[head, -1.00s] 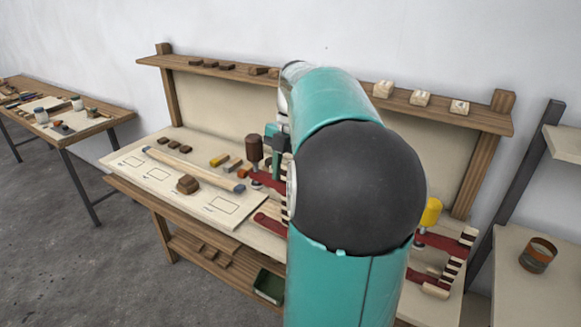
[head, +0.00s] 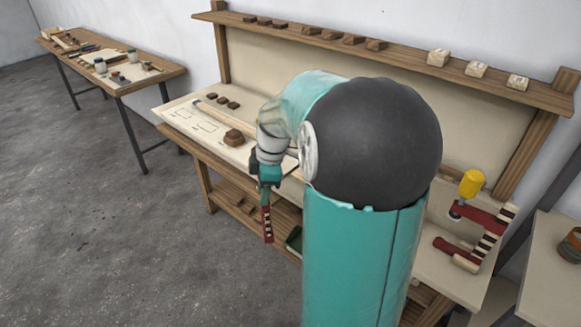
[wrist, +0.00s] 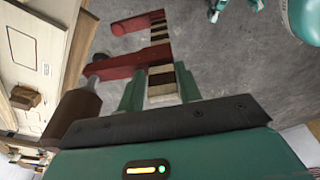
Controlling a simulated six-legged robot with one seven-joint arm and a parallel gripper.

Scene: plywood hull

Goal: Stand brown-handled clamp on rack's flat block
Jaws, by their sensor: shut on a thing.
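My gripper (wrist: 160,82) is shut on the striped bar of the brown-handled clamp (wrist: 112,67). The clamp has red jaws, a bar of dark and pale bands and a brown handle at the lower left of the wrist view. In the head view my gripper (head: 268,178) holds this clamp (head: 267,222) hanging off the bench's front edge, over the floor; its handle is hidden there. Three pale blocks stand on the rack's top shelf (head: 400,53): left (head: 438,57), middle (head: 476,70) and right (head: 518,82). I cannot tell which is the flat one.
A yellow-handled clamp (head: 470,186) rests at the bench's right. Several dark blocks line the shelf's left part. My arm hides the bench's middle. Open floor lies at front left.

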